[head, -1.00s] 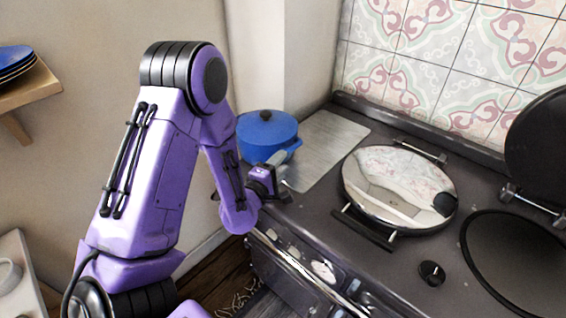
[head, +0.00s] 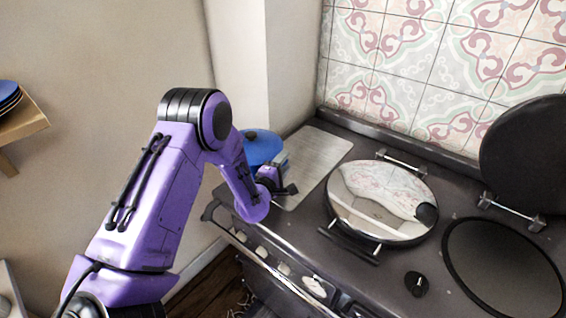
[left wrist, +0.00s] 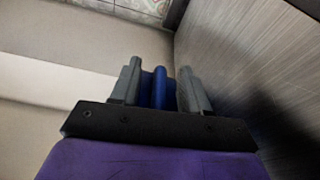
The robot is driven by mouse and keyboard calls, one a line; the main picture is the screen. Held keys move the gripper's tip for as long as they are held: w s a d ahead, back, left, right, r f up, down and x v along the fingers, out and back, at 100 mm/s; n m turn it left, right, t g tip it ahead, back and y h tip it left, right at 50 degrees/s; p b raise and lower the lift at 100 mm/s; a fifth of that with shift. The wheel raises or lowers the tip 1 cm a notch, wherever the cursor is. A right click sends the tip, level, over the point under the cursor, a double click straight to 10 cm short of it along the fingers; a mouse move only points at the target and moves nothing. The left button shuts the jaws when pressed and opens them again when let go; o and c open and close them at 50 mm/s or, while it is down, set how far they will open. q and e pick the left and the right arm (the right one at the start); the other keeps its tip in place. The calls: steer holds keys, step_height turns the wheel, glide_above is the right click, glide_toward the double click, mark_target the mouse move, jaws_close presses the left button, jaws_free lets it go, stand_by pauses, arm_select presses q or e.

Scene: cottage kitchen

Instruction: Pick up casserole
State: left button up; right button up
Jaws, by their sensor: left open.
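The blue casserole (head: 258,146), with its lid and dark knob, stands at the left end of the stove top. My left arm partly hides it. My left gripper (head: 280,165) is at the casserole's near right side. In the left wrist view the two grey fingers of the gripper (left wrist: 160,68) are apart. A narrow blue part of the casserole (left wrist: 158,90) shows between them, apparently its handle. I cannot tell whether the fingers touch it. My right gripper is not in view.
A brushed metal plate (head: 316,158) lies right of the casserole. A closed round shiny hob lid (head: 376,205) and a raised dark lid (head: 530,150) are further right. The wall is close behind the casserole. A shelf with blue plates (head: 8,97) is at far left.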

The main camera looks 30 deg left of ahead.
arm_select(q)
jaws_close()
steer(key=shift+f, duration=0.1)
stand_by(1.3)
